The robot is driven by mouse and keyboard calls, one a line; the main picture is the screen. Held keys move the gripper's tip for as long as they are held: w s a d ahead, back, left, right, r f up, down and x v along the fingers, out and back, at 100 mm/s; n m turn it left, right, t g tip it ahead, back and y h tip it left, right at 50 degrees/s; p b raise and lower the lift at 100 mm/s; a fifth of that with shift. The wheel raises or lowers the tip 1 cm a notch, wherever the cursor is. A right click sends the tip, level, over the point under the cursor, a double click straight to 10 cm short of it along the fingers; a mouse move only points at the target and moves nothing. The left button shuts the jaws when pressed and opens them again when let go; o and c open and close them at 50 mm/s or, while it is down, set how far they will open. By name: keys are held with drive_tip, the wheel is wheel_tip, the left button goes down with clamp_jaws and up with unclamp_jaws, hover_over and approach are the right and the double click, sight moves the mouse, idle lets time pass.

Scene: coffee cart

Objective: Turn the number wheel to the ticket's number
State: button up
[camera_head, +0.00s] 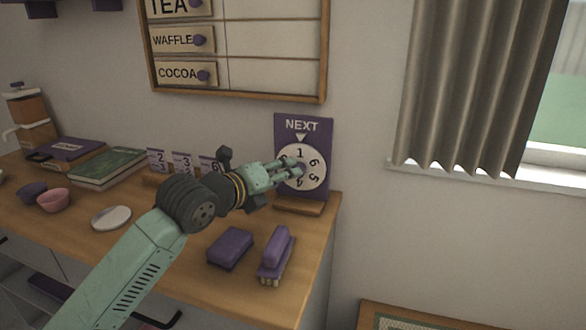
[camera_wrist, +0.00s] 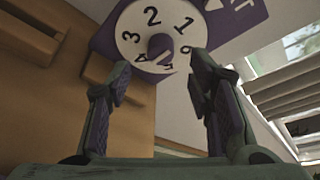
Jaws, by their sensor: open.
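A white number wheel (camera_head: 313,182) is mounted on an upright purple board (camera_head: 286,130) marked NEXT. The 1 stands at the top, just under the white pointer; 6, 5 and 4 also show. The wrist view shows the wheel (camera_wrist: 128,36) close up, with a purple knob (camera_wrist: 160,46) at its centre. My gripper (camera_head: 296,171) is open in front of the wheel, its arm hiding the wheel's left part. In the wrist view its fingers (camera_wrist: 149,77) stand apart below the knob; contact is unclear. Tickets showing 2 (camera_head: 158,156), 3 (camera_head: 181,162) and 6 (camera_head: 208,163) stand behind my arm.
A purple block (camera_head: 231,246) and a purple-topped brush (camera_head: 276,252) lie on the counter below my gripper. A white disc (camera_head: 111,218), small bowls (camera_head: 53,201) and books (camera_head: 109,168) are at left. A menu board (camera_head: 270,58) hangs above. The counter ends right of the wheel stand.

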drive_tip(key=p+x, duration=0.1)
drive_tip(key=x, duration=0.4)
drive_tip(key=shift+d, duration=0.15)
drive_tip(key=shift+c, duration=0.4)
clamp_jaws()
